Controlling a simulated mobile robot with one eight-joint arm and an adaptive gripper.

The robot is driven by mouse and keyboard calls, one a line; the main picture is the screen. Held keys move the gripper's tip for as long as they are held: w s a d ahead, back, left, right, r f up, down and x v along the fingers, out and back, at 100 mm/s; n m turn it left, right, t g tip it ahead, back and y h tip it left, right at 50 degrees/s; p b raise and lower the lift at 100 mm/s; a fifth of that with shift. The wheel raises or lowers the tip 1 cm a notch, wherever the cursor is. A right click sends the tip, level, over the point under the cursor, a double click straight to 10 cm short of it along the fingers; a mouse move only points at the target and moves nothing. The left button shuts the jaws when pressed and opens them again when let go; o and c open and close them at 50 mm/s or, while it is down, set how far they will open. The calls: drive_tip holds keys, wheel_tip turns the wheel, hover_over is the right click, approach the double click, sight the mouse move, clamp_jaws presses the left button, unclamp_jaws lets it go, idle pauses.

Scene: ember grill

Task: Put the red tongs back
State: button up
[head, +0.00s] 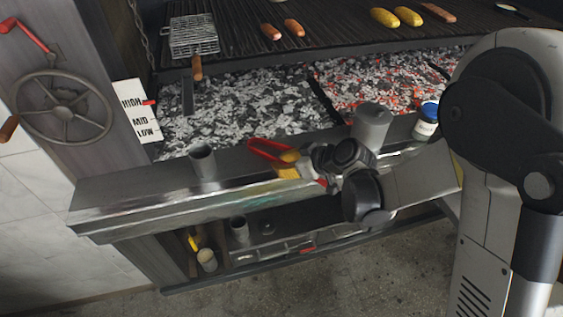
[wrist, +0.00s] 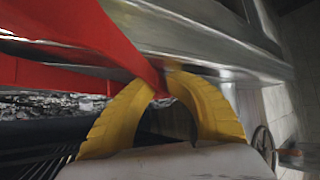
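The red tongs (head: 266,146) are above the steel front ledge of the grill, right of a grey cylindrical holder. My gripper (head: 288,165), with yellow fingers, is closed around them. In the wrist view the red tongs (wrist: 85,45) run from the upper left down to the yellow fingertips (wrist: 168,78), which pinch them near the end in view. Part of the tongs is hidden behind the fingers. In the head view a bit of red also shows on the right side of the gripper. I cannot tell whether the tongs touch the ledge.
A grey open cylinder (head: 203,162) stands on the steel ledge (head: 130,200). A larger grey canister (head: 371,127) and a blue-lidded jar (head: 427,122) stand to the right. Embers lie behind, under the grate (head: 345,30) with food. A lower shelf holds a cup (head: 206,260).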

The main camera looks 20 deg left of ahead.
drive_tip(key=shift+s+f, duration=0.15)
drive_tip(key=shift+s, duration=0.1)
drive_tip(key=shift+r+p, duration=0.55)
drive_tip(key=shift+p, duration=0.1)
drive_tip(key=s+d+r+m+t+h+p, duration=0.1)
drive_tip(key=s+d+r+m+h+p, duration=0.2)
drive_tip(key=d+r, duration=0.65)
drive_tip(key=s+d+r+m+t+h+p, duration=0.15)
drive_tip(key=s+d+r+m, duration=0.35)
drive_tip(key=d, duration=0.7)
drive_tip(key=s+d+r+m+h, duration=0.4)
drive_tip(key=s+d, duration=0.5)
drive_tip(key=d, duration=0.4)
drive_tip(key=shift+s+d+m+h+b, duration=0.2)
drive_tip(key=shift+s+m+h+b, duration=0.25)
drive_tip(key=shift+m, duration=0.55)
drive_tip(key=shift+w+a, duration=0.1)
